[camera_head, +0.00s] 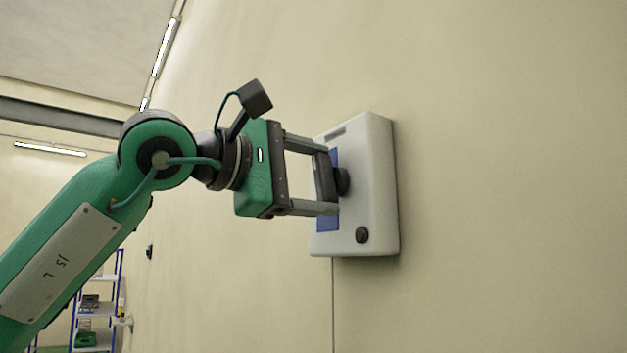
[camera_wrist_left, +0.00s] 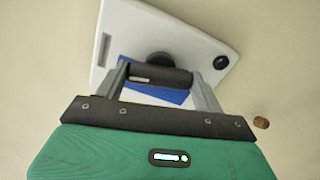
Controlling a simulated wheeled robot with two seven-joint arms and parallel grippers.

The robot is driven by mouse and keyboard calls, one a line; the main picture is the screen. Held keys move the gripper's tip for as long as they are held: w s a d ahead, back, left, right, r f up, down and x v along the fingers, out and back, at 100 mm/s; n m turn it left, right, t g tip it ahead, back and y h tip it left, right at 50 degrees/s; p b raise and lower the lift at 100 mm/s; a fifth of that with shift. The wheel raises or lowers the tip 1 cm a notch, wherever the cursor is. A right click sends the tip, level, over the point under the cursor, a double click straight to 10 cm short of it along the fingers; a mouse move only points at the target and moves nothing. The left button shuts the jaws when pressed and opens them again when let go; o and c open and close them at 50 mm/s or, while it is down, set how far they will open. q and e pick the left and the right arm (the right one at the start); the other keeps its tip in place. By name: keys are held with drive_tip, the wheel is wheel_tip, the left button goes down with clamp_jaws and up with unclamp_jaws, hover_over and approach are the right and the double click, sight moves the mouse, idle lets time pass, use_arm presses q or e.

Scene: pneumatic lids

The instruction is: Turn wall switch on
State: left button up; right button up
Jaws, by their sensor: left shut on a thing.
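The wall switch (camera_head: 373,195) is a pale box on the wall with a blue panel, a dark turning handle (camera_head: 323,177) on a round black hub, and a small black knob (camera_head: 362,235) at its lower right. My left gripper (camera_head: 328,178) is in front of the box, its two fingers one above the other, shut on the handle. In the left wrist view the handle (camera_wrist_left: 158,76) lies as a dark bar between the fingers, in front of the pale switch box (camera_wrist_left: 200,38). The fingers partly hide the blue panel. My right gripper is not in view.
The plain beige wall (camera_head: 500,150) around the box is clear, with a thin line running down below it. A shelf rack (camera_head: 98,309) with blue posts stands far off at the lower left.

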use_arm(q)
drive_tip(key=shift+m, duration=1.3)
drive_tip(key=o, duration=1)
